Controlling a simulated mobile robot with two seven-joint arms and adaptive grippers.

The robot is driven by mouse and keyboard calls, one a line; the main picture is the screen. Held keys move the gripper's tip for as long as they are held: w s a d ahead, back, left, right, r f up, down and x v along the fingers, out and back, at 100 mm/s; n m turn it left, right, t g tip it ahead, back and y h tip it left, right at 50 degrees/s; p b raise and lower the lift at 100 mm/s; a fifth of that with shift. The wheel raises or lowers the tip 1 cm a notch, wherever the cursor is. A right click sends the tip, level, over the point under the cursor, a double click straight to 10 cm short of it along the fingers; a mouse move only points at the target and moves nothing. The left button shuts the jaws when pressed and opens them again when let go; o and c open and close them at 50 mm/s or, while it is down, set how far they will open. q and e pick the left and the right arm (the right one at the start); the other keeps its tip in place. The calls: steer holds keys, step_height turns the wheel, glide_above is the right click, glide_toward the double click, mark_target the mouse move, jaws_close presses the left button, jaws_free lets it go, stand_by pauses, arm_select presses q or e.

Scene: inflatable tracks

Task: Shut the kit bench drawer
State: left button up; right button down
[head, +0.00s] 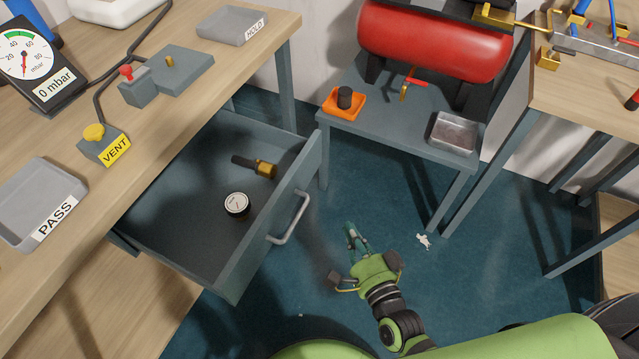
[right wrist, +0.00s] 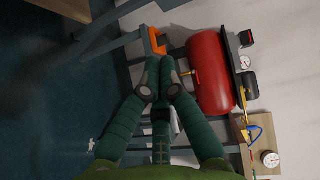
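The kit bench drawer (head: 228,288) is grey and stands pulled out below the wooden bench top, in the head view. A round white gauge (head: 236,204) and a black-and-brass fitting (head: 262,168) lie inside. Its pale bar handle (head: 290,219) is on the front panel, facing right. My right gripper (head: 352,232) is to the right of the handle and apart from it, over the blue floor. Its fingers are together with nothing between them; they also show in the right wrist view (right wrist: 159,65). My left gripper is not in view.
The bench top (head: 145,90) carries a PASS tray (head: 22,215), HOLD tray (head: 232,36), VENT valve (head: 103,146) and pressure gauge (head: 37,62). A low grey table (head: 395,133) with an orange tray (head: 345,112) and red tank (head: 430,45) stands behind. Floor right of the drawer is mostly clear.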

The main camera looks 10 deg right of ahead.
steer(key=shift+m+t, duration=0.6)
steer(key=shift+m, duration=0.3)
steer(key=w+a+r, duration=0.1)
steer(key=w, duration=0.3)
steer(key=w+a+r, duration=0.1)
steer(key=w+a, duration=0.1)
steer(key=w, duration=0.2)
steer(key=w+a+r, duration=0.1)
steer(key=w, duration=0.4)
steer(key=shift+a+r+p, duration=0.25)
steer(key=shift+p, duration=0.05)
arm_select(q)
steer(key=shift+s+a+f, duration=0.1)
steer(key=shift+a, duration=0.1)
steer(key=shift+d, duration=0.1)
arm_select(e)
steer(key=shift+a, duration=0.1)
